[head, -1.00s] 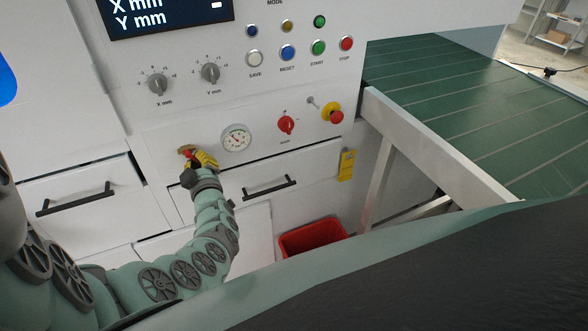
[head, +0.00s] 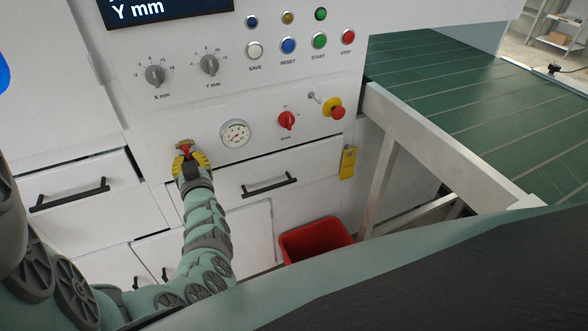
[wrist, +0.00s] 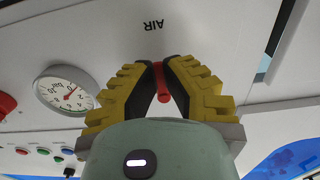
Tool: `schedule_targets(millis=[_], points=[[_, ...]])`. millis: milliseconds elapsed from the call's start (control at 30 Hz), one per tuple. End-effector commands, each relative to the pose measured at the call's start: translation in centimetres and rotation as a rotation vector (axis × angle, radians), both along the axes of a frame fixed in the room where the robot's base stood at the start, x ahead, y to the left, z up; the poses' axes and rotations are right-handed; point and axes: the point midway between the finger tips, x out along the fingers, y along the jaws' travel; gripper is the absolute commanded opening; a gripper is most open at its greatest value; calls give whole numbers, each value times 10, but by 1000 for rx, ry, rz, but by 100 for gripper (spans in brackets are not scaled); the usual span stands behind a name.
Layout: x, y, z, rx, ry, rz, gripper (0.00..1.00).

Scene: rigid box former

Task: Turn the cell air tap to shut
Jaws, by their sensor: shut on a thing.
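The cell air tap (head: 183,143) is a small brass fitting with a red lever, low on the white panel, left of a round gauge. My gripper (head: 188,157), with yellow ribbed fingers, is at the tap from below and shut on its red lever. In the wrist view the red lever (wrist: 163,97) shows between the two dark finger pads, its end towards my palm. The fingers hide most of the tap body there. An upside-down AIR label (wrist: 153,24) is on the panel beyond the fingertips.
The pressure gauge (head: 235,133) is close right of the tap. A red rotary switch (head: 287,120) and a red-and-yellow stop button (head: 335,108) are further right. Drawers with black handles (head: 269,185) lie below. A red bin (head: 316,238) stands on the floor.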

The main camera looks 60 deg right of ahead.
Motion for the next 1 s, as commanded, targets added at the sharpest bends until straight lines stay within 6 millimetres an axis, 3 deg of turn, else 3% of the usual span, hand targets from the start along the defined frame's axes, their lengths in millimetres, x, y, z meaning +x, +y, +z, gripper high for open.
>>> schedule_targets(millis=[467,500,767,1000], points=[[-1,-1,-2,19,-3,-5,0],[-1,0,-2,19,-3,-5,12],[-1,0,-1,16,-6,-3,39],[0,0,0,14,-8,-2,40]])
